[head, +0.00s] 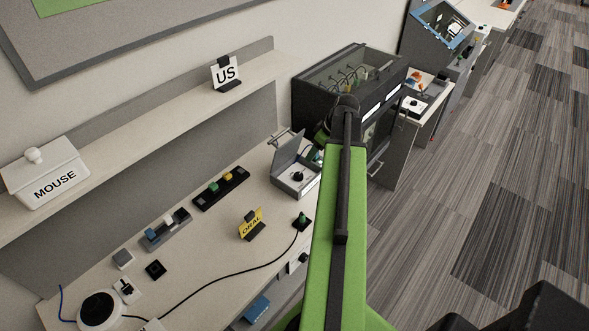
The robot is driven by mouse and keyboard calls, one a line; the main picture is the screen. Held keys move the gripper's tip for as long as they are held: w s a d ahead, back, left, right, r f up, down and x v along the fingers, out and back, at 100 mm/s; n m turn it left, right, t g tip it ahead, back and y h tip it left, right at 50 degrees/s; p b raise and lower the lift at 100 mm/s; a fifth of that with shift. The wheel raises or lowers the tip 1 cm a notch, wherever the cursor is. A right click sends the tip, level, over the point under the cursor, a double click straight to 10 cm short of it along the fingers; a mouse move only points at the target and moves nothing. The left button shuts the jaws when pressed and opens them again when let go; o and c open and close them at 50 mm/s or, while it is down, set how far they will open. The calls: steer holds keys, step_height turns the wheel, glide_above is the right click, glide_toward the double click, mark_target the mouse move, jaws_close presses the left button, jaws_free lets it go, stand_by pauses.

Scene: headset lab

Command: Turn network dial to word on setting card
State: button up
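A white card (226,72) reading "US" stands in a dark holder on the shelf. A yellow card (251,223) in a dark holder on the bench seems to read "ORAL". I cannot tell which of them is the setting card. No network dial can be made out for sure; a small dark round part (304,257) shows on the bench's front edge, too small to read. My green arm reaches up the middle of the picture. My gripper (324,132) is at its far end, beside the dark glass-fronted cabinet, mostly hidden by the arm; its fingers cannot be made out.
A grey open-lidded box (298,172) stands on the bench left of my arm. Black and grey trays (221,189) of small blocks, a round white device (99,309) and a cable lie left. A MOUSE box (44,181) sits on the shelf.

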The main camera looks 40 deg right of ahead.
mark_target(299, 175)
steer(key=b+x, duration=1.6)
steer(key=x, duration=0.1)
steer(key=shift+f, duration=0.35)
steer(key=shift+r, duration=0.1)
steer(key=shift+c, duration=0.4)
jaws_close()
